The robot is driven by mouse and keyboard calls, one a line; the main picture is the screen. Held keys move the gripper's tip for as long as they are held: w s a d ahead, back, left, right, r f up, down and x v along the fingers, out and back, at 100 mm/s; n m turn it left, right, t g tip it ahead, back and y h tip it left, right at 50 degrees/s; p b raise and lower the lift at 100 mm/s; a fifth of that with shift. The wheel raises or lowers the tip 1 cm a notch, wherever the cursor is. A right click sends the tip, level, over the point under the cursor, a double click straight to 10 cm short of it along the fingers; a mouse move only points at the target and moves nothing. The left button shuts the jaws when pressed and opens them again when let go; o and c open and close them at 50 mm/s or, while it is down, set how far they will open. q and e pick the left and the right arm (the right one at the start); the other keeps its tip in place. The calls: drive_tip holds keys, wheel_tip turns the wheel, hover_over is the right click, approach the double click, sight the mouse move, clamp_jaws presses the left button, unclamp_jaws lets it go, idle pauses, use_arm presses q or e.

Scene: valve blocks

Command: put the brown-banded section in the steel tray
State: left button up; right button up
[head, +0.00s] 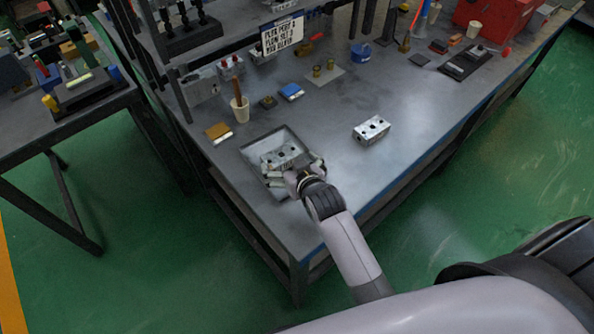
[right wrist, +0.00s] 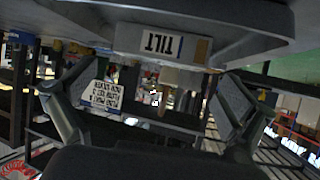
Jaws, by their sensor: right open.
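The steel tray (head: 286,133) sits at the near left corner of the workbench. A pale metal valve section (head: 280,156) with dark holes lies inside it. In the right wrist view, a section with a "TILT" label, a blue stripe and a brown band (right wrist: 202,50) shows upside down against a grey surface; it appears to be the one in the tray. My right gripper (head: 304,177) is at the tray's near right side, close to the section. Its fingers are apart and empty in the right wrist view (right wrist: 150,88). My left gripper is out of view.
Another valve block (head: 371,130) stands right of the tray, with clear bench between. A beige cup (head: 240,109) with a brown handle, a blue-topped item (head: 291,92) and a brown-and-white piece (head: 218,133) lie behind the tray. A sign (head: 282,34) stands at the back.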

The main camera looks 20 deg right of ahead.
drive_tip(key=v, duration=0.7)
drive_tip(key=shift+s+r, duration=0.1)
drive_tip(key=shift+s, duration=0.15)
drive_tip(key=shift+s, duration=0.1)
drive_tip(key=s+f+g, duration=0.1)
drive_tip(key=s, duration=0.2)
drive_tip(key=s+d+f+g, duration=0.1)
drive_tip(key=s, duration=0.2)
drive_tip(key=s+d+f+g, duration=0.1)
drive_tip(key=s+g, duration=0.1)
drive_tip(key=s, duration=0.1)
drive_tip(key=shift+s+d+f+n, duration=0.1)
drive_tip(key=shift+s+f+n, duration=0.1)
drive_tip(key=shift+n, duration=0.1)
drive_tip(key=s+d+g, duration=0.1)
drive_tip(key=s+g, duration=0.3)
drive_tip(key=s, duration=0.7)
wheel_tip(320, 180, down, 27)
drive_tip(key=s+n+g, duration=0.1)
drive_tip(key=s+g, duration=0.1)
drive_tip(key=s, duration=0.1)
drive_tip(key=s+d+f+g, duration=0.1)
drive_tip(key=s+d+f, duration=0.2)
drive_tip(key=s+f, duration=1.2)
drive_tip(key=shift+s+d+f+h, duration=0.25)
drive_tip(key=shift+s+f+h, duration=0.05)
drive_tip(key=shift+s+f, duration=0.1)
